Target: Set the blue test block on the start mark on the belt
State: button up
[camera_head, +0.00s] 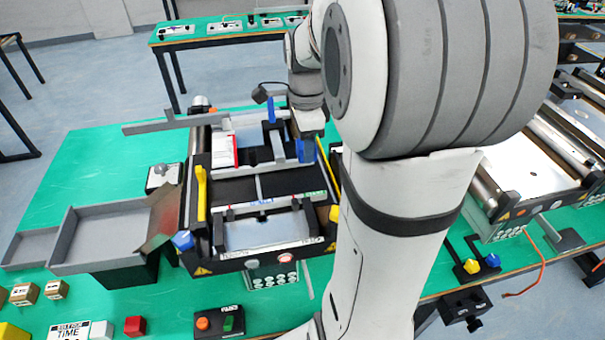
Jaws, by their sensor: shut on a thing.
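My gripper (308,127) is over the right side of the mini conveyor, partly hidden behind my own arm. It is shut on the blue test block (306,151), which shows just below it. I cannot tell whether the block touches anything beneath it. The dark belt (225,191) runs across the middle of the conveyor, to the left of and nearer than the block. A pale stripe (259,187) crosses the belt; I cannot tell whether it is the start mark.
Yellow levers (201,192) stand at the conveyor's side. A grey tray (105,235) is at its left. A red block (135,326), wooden blocks (24,294) and a control box (219,322) lie in front. Green tabletop is free at the back left.

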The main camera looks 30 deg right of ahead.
aim_at(306, 182)
notch_tip(306, 182, down, 8)
jog(key=b, duration=0.5)
jog(key=shift+f, duration=0.2)
jog(key=o, duration=1.1)
jog(key=shift+r, duration=0.1)
jog(key=shift+r, duration=0.1)
